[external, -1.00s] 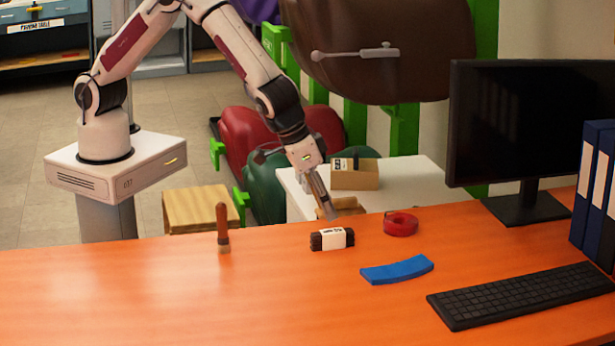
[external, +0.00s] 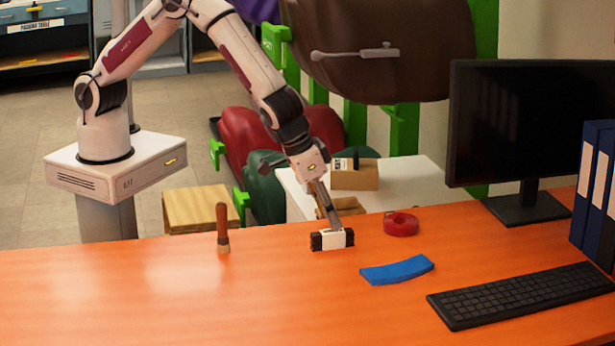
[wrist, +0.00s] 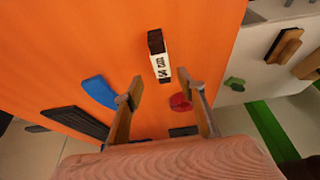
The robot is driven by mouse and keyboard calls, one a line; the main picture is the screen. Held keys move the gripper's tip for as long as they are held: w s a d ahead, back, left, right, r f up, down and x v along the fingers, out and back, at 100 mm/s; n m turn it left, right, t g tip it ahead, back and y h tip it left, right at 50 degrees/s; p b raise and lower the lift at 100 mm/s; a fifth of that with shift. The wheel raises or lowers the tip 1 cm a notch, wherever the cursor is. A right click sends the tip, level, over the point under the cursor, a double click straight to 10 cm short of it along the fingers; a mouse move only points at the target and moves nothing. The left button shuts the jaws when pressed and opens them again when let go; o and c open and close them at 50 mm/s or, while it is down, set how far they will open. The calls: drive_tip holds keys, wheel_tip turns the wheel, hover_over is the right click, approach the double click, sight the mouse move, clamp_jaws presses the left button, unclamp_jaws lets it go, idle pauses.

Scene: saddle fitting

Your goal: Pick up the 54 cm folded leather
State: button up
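The folded leather (external: 331,240) is a small dark brown bundle with a white label band, lying on the orange table. In the wrist view the leather (wrist: 159,56) shows its label, which seems to read 54 cm, ahead of and between my fingers. My gripper (wrist: 168,92) is open, with its two fingers apart and nothing seen between the tips. In the external view my gripper (external: 336,226) points down at the leather from just behind and above it. Whether a finger touches it cannot be told.
A red tape roll (external: 401,224) lies right of the leather, and a blue curved piece (external: 397,270) lies in front. A wooden-handled tool (external: 222,228) stands to the left. A keyboard (external: 520,294) and monitor (external: 530,130) are at right. The table's left front is clear.

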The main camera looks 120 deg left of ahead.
sight(329, 231)
drive_tip(key=shift+f, duration=0.15)
drive_tip(key=f, duration=0.3)
drive_tip(key=shift+s+a+f, duration=0.1)
drive_tip(key=shift+a, duration=0.25)
drive_tip(key=shift+x, duration=0.95)
clamp_jaws()
